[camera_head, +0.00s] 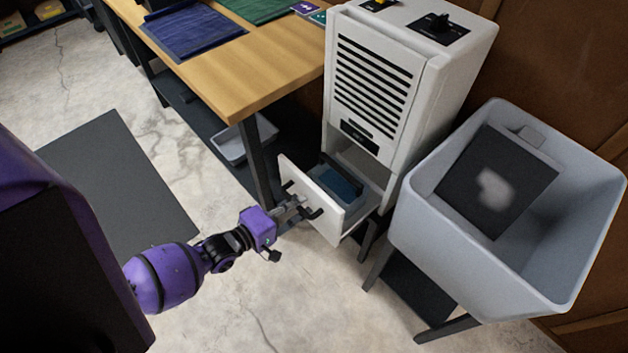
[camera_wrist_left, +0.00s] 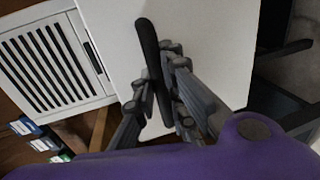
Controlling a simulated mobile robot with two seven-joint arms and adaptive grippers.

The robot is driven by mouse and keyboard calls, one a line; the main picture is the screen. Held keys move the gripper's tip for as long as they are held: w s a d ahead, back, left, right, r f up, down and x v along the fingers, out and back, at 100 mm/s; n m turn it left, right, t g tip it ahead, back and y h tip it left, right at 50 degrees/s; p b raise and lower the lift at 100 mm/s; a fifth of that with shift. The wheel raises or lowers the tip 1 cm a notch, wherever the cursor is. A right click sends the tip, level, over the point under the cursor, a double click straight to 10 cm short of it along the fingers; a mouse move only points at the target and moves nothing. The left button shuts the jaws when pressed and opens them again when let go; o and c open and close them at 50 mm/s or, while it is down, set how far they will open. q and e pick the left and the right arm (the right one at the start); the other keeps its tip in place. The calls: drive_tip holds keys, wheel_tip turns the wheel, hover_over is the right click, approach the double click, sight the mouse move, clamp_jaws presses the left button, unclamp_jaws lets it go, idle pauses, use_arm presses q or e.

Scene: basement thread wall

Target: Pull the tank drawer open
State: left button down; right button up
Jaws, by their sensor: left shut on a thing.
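The tank drawer (camera_head: 324,206) is a white-fronted drawer at the bottom of a tall white machine (camera_head: 378,95) with a slatted grille. It stands partly out of the machine, and a blue-grey tank (camera_head: 341,181) shows inside it. My left gripper (camera_head: 297,210) is shut on the drawer's black handle, in front of the white panel. In the left wrist view the black handle (camera_wrist_left: 147,50) passes between the fingers of my left gripper (camera_wrist_left: 160,92), against the white drawer front (camera_wrist_left: 205,40). My right gripper is not in view.
A wooden table (camera_head: 240,70) with blue and green mats stands left of the machine. A large grey basin (camera_head: 430,240) on dark legs stands close on the right. A grey bin (camera_head: 243,140) sits under the table. The concrete floor in front of the drawer is clear.

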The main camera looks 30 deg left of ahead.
use_arm(q)
drive_tip(key=v, duration=0.2)
drive_tip(key=f+v, duration=0.1)
drive_tip(key=v, duration=0.1)
drive_tip(key=shift+s+r, duration=0.15)
drive_tip(key=c, duration=1.8)
unclamp_jaws()
drive_tip(key=shift+o, duration=0.2)
drive_tip(key=v, duration=1.2)
